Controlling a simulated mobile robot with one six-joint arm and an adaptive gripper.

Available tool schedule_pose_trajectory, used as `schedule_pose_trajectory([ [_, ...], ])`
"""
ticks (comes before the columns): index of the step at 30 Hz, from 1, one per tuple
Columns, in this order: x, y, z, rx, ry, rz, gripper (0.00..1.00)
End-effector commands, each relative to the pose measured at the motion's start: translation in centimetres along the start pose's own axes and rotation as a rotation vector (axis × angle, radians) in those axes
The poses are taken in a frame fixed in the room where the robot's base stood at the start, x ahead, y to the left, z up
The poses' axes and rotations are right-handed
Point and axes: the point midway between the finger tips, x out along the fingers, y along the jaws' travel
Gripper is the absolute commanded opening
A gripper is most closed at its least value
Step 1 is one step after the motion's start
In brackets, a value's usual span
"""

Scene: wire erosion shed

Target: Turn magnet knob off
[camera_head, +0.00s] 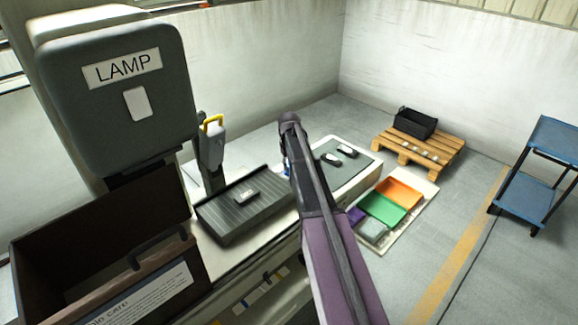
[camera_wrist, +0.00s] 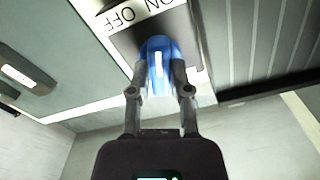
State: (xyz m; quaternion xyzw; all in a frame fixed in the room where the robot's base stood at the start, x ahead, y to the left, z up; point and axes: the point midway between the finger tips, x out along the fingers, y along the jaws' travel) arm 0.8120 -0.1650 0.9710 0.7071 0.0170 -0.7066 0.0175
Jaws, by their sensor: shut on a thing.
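A blue knob (camera_wrist: 157,46) with a white pointer line sits on a dark plate (camera_wrist: 128,46) in the wrist view. The white line runs nearly straight up and down in the picture. My gripper (camera_wrist: 160,72) has one finger on each side of the knob and is shut on it. In the head view my arm hides most of the knob; a sliver of blue (camera_head: 286,166) shows beside it.
A dark ribbed plate (camera_head: 215,218) with a small grey part (camera_head: 246,197) lies left of my arm. A grey board (camera_head: 362,168) with small parts is on its right. A lamp box (camera_head: 120,95) and a brown bin (camera_head: 60,240) stand left. A pallet (camera_head: 440,150) is behind right.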

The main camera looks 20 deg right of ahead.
Motion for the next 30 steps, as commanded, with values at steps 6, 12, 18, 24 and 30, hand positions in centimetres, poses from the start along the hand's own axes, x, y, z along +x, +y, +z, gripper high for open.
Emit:
schedule_pose_trajectory([
  [6, 0.03, -0.18, 0.04, -0.206, -0.001, -0.004, 0.0],
  [12, 0.03, -0.2, 0.04, -0.396, 0.0, -0.004, 0.0],
  [18, 0.03, -0.07, 0.07, -0.585, 0.0, -0.004, 0.0],
  [24, 0.03, -0.04, 0.07, -0.774, 0.0, -0.003, 0.0],
  [30, 0.03, -0.02, 0.07, -0.942, 0.0, -0.003, 0.0],
])
